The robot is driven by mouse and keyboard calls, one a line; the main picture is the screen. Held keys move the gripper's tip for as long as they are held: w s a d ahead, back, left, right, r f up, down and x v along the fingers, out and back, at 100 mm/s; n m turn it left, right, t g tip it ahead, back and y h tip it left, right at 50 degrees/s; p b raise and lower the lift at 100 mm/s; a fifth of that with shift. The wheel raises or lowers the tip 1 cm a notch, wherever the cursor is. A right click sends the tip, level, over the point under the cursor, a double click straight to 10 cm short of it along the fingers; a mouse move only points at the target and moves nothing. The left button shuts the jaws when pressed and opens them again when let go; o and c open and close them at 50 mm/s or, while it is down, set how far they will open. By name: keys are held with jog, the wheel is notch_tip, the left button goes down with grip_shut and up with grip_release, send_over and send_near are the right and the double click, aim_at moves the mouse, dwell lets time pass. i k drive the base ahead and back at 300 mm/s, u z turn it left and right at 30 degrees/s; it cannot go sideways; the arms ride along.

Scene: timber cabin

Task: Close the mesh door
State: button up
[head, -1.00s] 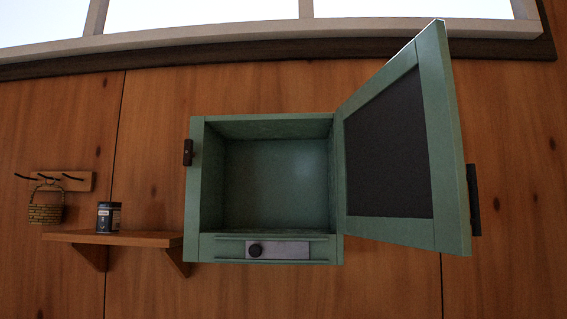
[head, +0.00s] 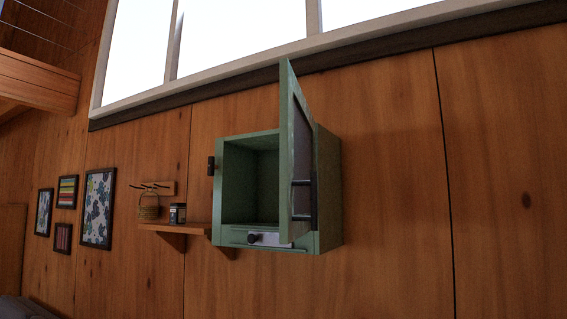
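The mesh door (head: 301,165) is a green frame with a dark mesh panel. It is hinged on the right side of a green wall cabinet (head: 328,190) and stands wide open, swung out from the wall. A dark bar handle (head: 303,200) is on the door's outer face. The cabinet's inside (head: 250,180) looks empty where it shows; the door hides its right part. A dark catch (head: 211,166) is on the cabinet's left edge. My gripper is not in view.
A small wooden shelf (head: 172,227) left of the cabinet holds a dark tin (head: 178,213). A basket (head: 149,207) hangs from a hook rack (head: 158,186). Framed pictures (head: 98,208) hang further left. The wall right of the cabinet is bare.

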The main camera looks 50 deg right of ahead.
aim_at(299, 189)
jog(key=k, duration=1.05)
jog(key=z, duration=1.25)
jog(key=i, duration=1)
